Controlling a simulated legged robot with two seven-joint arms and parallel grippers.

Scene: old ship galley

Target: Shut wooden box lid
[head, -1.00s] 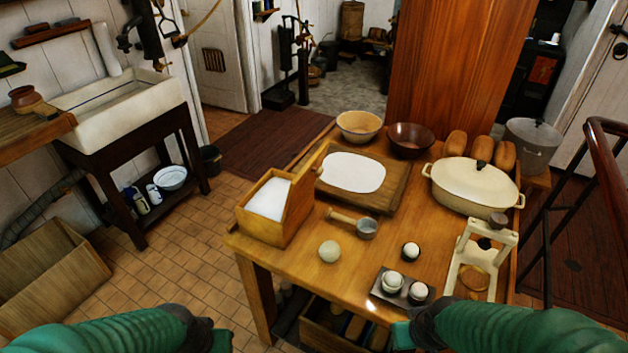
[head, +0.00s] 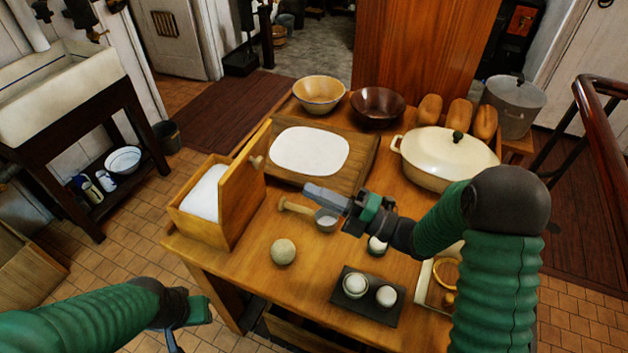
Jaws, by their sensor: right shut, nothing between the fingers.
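The wooden box (head: 201,229) stands at the left end of the table, with white contents showing inside. Its lid (head: 243,188) is open and stands upright on the box's right side, with a round knob on its right face. My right gripper (head: 310,190) is shut and empty. It reaches over the table from the right, its tip pointing left toward the lid and apart from it. My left gripper (head: 190,325) is low at the left, in front of the table; its fingers are largely hidden or cut off by the bottom edge.
A board with white dough (head: 310,149) lies behind my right gripper. A scoop (head: 327,219) is below it, and a dough ball (head: 283,252) and a dark tray (head: 368,303) are nearer. Bowls, loaves and a cream pot (head: 443,158) fill the back right.

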